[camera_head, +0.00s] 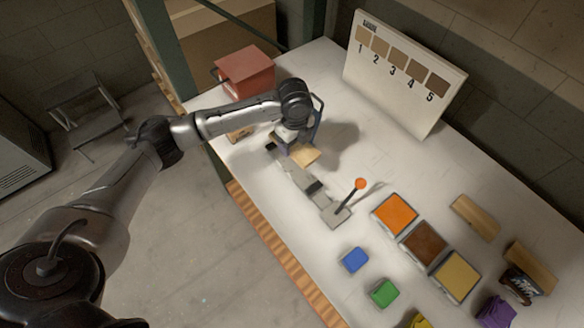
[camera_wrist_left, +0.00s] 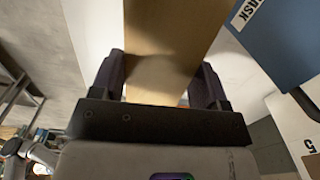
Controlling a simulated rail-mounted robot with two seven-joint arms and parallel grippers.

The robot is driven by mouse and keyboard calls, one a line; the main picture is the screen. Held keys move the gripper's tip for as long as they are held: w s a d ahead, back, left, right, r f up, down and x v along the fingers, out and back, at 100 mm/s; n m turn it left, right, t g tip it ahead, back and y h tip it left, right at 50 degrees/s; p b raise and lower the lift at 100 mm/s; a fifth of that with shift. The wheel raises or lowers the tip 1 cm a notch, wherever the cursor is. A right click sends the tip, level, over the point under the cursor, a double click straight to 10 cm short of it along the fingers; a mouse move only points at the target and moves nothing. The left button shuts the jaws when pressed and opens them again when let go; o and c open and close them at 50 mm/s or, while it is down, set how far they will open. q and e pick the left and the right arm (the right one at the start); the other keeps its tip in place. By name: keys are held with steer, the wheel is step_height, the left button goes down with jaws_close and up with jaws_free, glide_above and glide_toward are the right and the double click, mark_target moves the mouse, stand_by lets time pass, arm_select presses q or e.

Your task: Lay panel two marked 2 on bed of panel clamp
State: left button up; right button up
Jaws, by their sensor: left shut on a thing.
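My left gripper (camera_head: 292,139) is shut on a light wooden panel (camera_head: 305,155), close to the far left end of the panel clamp (camera_head: 299,178). In the left wrist view, the gripper (camera_wrist_left: 160,72) has one finger on each side of the panel (camera_wrist_left: 168,32). No number shows on the panel, so I cannot read the mark 2. The clamp is a long grey metal bar on the table with a lever and orange knob (camera_head: 361,184) at its near end. The gripper hides part of the bed, and I cannot tell whether the panel touches it. My right gripper is not in view.
A board with brown swatches numbered 1 to 5 (camera_head: 436,118) stands at the back. A red box (camera_head: 245,71) is behind my left arm. Orange (camera_head: 395,214), brown and yellow trays, coloured blocks and two wooden pieces (camera_head: 475,217) lie right. A blue labelled object (camera_wrist_left: 285,35) is near the gripper.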

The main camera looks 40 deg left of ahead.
mark_target(292, 167)
arm_select(q)
steer(key=shift+a+f, duration=0.2)
steer(key=shift+f, duration=0.25)
steer(key=shift+m, duration=0.4)
steer(key=shift+a+f+b, duration=0.1)
steer(key=shift+f+b, duration=0.35)
steer(key=shift+f, duration=4.55)
steer(key=shift+f, duration=0.2)
steer(key=o, duration=1)
steer(key=shift+c, duration=0.2)
step_height(292, 167, up, 12)
steer(key=shift+r+p, duration=0.2)
steer(key=shift+p, duration=0.3)
